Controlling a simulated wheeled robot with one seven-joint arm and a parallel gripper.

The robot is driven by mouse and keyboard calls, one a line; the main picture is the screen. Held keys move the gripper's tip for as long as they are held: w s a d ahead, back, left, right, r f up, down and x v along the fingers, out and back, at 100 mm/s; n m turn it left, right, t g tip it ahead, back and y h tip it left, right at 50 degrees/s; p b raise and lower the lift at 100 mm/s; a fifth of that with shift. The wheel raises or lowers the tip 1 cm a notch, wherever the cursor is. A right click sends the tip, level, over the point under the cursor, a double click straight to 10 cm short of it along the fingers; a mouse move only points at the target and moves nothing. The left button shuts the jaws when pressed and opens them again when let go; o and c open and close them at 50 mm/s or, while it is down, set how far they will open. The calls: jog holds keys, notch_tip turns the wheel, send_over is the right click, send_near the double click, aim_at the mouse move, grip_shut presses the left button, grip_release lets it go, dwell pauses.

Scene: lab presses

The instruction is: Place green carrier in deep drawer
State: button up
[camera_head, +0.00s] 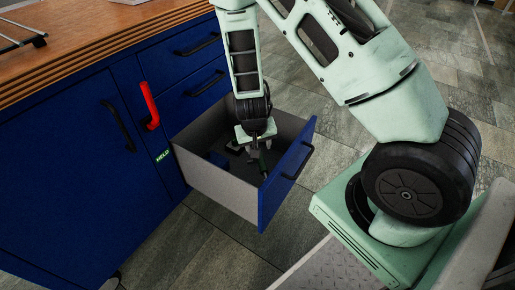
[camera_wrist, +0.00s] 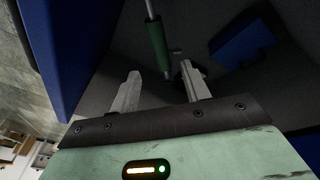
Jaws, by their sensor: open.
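The deep drawer (camera_head: 223,188) is pulled out of the blue cabinet, with grey side walls and a blue front. My gripper (camera_head: 259,165) reaches down inside it, close to the blue front. The green carrier (camera_wrist: 158,45) shows in the wrist view as a green grip on a thin metal rod. It lies just beyond my fingertips (camera_wrist: 160,85), which are apart with nothing clearly between them. In the head view a small green part (camera_head: 264,160) shows beside the gripper. The carrier's lower parts are dark and hard to make out.
A blue block (camera_wrist: 243,43) lies inside the drawer, to the right in the wrist view. A red handle (camera_head: 149,106) sticks out from the cabinet (camera_head: 75,165) left of the drawer. The wooden worktop (camera_head: 85,45) is above. Tiled floor (camera_head: 205,255) surrounds the drawer.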

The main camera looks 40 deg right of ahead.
jog(key=s+a+r+n+y, duration=0.2)
jog(key=s+a+r+n, duration=0.1)
jog(key=a+r, duration=0.5)
jog(key=s+a+r+n+y, duration=0.25)
jog(key=a+r, duration=0.35)
jog(key=a, duration=0.4)
jog(key=s+a+r+n+g, duration=0.1)
jog(key=s+a+r+n, duration=0.1)
jog(key=s+r, duration=0.3)
jog(key=s+a+r+n+h, duration=0.1)
jog(key=s+r+n, duration=0.4)
jog(key=s, duration=0.6)
jog(key=shift+a+r+g, duration=0.4)
jog(key=shift+a+r, duration=0.1)
notch_tip(320, 180, up, 34)
jog(key=p, duration=3.3)
jog(key=shift+f+p, duration=0.15)
jog(key=shift+p, duration=0.2)
jog(key=shift+f, duration=0.1)
